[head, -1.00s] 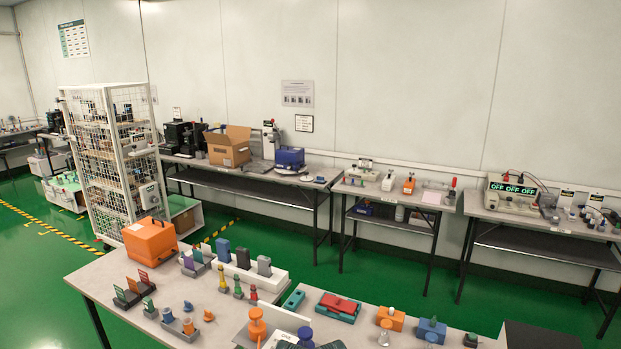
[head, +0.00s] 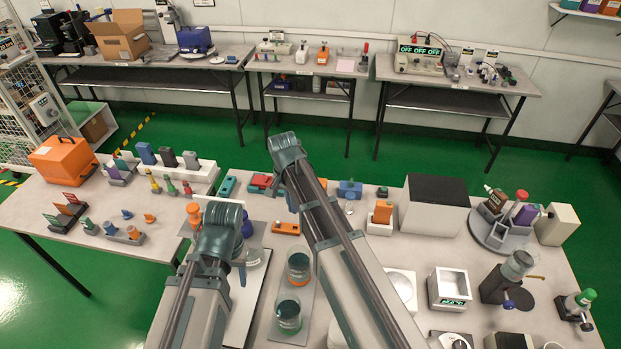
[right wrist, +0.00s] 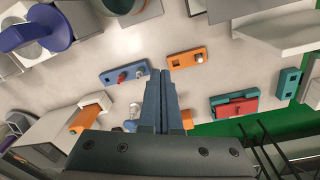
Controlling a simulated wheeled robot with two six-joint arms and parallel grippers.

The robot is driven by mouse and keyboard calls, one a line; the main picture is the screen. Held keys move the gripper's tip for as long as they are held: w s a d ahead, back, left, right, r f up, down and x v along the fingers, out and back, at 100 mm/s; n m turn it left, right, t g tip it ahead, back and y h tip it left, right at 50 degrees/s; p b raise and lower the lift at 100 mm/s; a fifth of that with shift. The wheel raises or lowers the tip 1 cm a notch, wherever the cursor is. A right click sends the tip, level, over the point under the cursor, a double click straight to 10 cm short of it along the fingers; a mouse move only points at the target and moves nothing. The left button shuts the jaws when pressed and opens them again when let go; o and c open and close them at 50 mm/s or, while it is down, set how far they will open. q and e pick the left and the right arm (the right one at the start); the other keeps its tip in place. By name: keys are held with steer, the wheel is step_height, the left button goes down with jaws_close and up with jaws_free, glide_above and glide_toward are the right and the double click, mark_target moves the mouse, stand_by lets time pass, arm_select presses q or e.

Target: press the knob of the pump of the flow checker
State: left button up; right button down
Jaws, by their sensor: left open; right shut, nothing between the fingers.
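On the front table, a grey plate (head: 243,312) lies behind my left arm, with an orange knob (head: 194,212) and a blue knob (head: 247,228) at its far end; this looks like the flow checker, but my arm hides much of it and I cannot tell which knob is the pump's. My left gripper (head: 238,262) is open, mostly hidden by its arm beside these knobs. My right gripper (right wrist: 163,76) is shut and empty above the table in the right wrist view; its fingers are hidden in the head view. No contact with a knob shows.
Clear beakers (head: 289,314) stand between my arms. A blue block (right wrist: 125,75), an orange block (right wrist: 187,60) and a red-and-teal box (right wrist: 235,106) lie around the right fingers. A dark-topped box (head: 433,205) and a round carousel (head: 490,238) stand to the right.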

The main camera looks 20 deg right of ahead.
arm_select(q)
step_height(320, 180, up, 4)
steer(key=p, duration=0.3)
steer(key=shift+r+p, duration=0.25)
steer(key=shift+p, duration=0.15)
arm_select(e)
steer(key=w+d+r+m, duration=0.2)
steer(key=w+d+m, duration=0.3)
steer(key=w, duration=0.3)
steer(key=w+d+r+m, duration=0.2)
steer(key=w+d+m, duration=0.2)
steer(key=w+m, duration=0.4)
steer(key=shift+w+d+r, duration=0.2)
steer(key=shift+d+r, duration=0.05)
steer(key=shift+d, duration=0.1)
arm_select(q)
step_height(320, 180, down, 14)
steer(key=b, duration=1.4)
arm_select(e)
steer(key=f, duration=1.4)
steer(key=shift+s+d, duration=0.25)
steer(key=shift+d, duration=0.05)
